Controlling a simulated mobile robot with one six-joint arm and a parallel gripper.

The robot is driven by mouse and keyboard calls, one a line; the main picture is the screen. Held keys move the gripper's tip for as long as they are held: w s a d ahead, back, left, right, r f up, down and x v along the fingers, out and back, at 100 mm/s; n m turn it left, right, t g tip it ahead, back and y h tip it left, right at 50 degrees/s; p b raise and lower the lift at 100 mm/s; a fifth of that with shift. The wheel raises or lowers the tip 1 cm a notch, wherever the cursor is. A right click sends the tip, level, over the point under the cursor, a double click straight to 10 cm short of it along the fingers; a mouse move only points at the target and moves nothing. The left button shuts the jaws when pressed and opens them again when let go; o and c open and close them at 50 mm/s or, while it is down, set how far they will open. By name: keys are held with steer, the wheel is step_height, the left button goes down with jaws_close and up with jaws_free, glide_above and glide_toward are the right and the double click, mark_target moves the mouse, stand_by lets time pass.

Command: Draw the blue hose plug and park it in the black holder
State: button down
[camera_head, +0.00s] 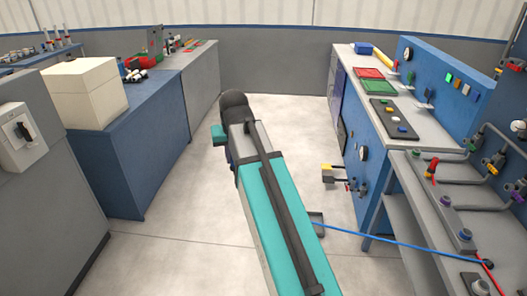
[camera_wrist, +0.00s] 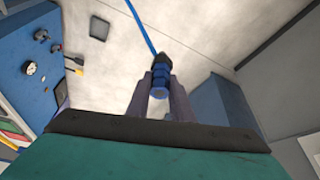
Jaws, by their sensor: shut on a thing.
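My gripper (camera_wrist: 160,105) is shut on the blue hose plug (camera_wrist: 160,78), with one finger on each side of it. The plug is blue with dark bands, and its hose (camera_wrist: 141,28) runs away over the floor in the wrist view. In the head view the blue hose (camera_head: 400,243) stretches from behind my arm to a dark fitting (camera_head: 488,263) on the right bench. My arm hides the plug and fingertips in the head view. I cannot tell which dark thing is the black holder.
A blue panel bench (camera_head: 375,165) with gauges stands right, carrying red (camera_head: 370,73) and green trays and a dark board (camera_head: 400,122) with coloured pieces. A blue cabinet (camera_head: 135,135) with a cream box (camera_head: 85,92) stands left. The floor between (camera_head: 190,215) is clear.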

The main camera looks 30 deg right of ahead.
steer(key=a+n+y, duration=0.1)
steer(key=a+n, duration=0.1)
steer(key=a, duration=0.7)
steer(key=shift+w+a+n, duration=0.15)
steer(key=shift+a+n, duration=0.15)
steer(key=shift+d, duration=0.15)
